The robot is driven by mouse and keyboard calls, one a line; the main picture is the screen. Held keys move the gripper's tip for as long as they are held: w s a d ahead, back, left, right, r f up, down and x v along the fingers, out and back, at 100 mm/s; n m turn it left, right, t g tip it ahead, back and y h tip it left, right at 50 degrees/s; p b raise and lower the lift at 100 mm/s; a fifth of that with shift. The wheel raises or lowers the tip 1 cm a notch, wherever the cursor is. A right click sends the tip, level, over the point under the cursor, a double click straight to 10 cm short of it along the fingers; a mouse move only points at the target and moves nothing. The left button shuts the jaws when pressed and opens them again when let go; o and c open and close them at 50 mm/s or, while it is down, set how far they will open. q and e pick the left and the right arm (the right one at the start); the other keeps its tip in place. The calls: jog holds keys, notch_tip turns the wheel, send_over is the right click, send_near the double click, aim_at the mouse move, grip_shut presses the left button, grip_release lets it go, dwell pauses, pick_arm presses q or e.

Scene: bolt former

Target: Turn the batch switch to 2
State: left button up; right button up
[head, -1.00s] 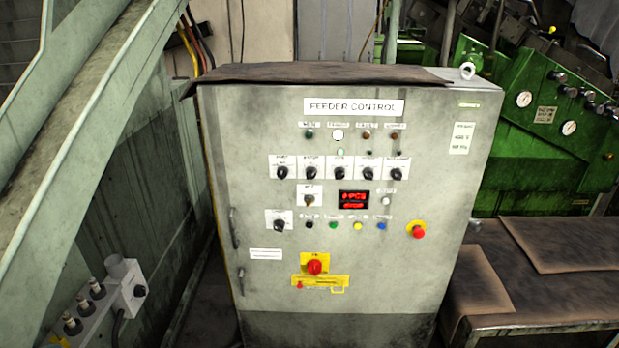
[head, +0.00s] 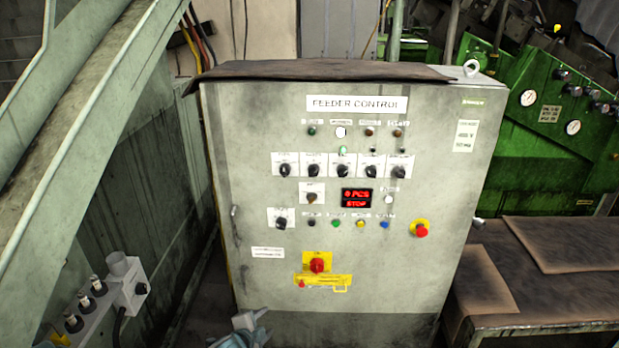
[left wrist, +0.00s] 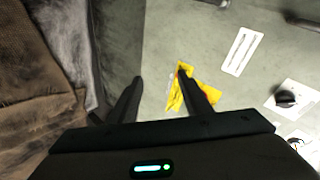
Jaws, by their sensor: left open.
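The grey feeder control cabinet (head: 380,275) stands upright in the middle of the head view. A row of black rotary switches (head: 341,170) crosses its face. A single brownish switch (head: 312,198) sits left of the red display (head: 356,198), which reads 0 PCS and STOP. Another single black switch (head: 281,222) is lower left. The switch labels are too blurred to tell which is batch. My left gripper (head: 248,320) is low in front of the cabinet, below the switches. In the left wrist view its fingers (left wrist: 165,92) are apart and empty; a black knob (left wrist: 286,98) lies to their right.
The red rotary handle (head: 317,265) on a yellow plate and the red emergency button (head: 421,230) protrude from the panel. A sloping beam (head: 90,110) closes in on the left. A brown-topped bench (head: 540,285) stands right. Space before the panel's upper face is clear.

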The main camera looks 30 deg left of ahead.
pick_arm(q)
jog(key=w+d+r+m+t, duration=0.1)
jog(key=w+r+m+t, duration=0.1)
jog(key=r, duration=1.1)
jog(key=w+d+r+m+t, duration=0.1)
jog(key=w+r+m+t, duration=0.1)
jog(key=r, duration=1.2)
jog(key=w+d+r+m+t, duration=0.1)
jog(key=w+r+m+t, duration=0.1)
jog(key=r, duration=1.1)
jog(key=shift+w+d+r+m+t, duration=0.15)
jog(key=shift+w+r+m+t, duration=0.25)
jog(key=shift+t, duration=0.2)
jog(key=shift+w, duration=0.1)
jog(key=p, duration=0.4)
send_near(311, 174)
jog(key=w, duration=0.3)
jog(key=w+a, duration=0.1)
jog(key=w, duration=0.3)
jog(key=shift+a+r, duration=0.2)
jog(key=shift+w+a+f, duration=0.1)
jog(key=shift+w+f, duration=0.05)
jog(key=shift+w, duration=0.75)
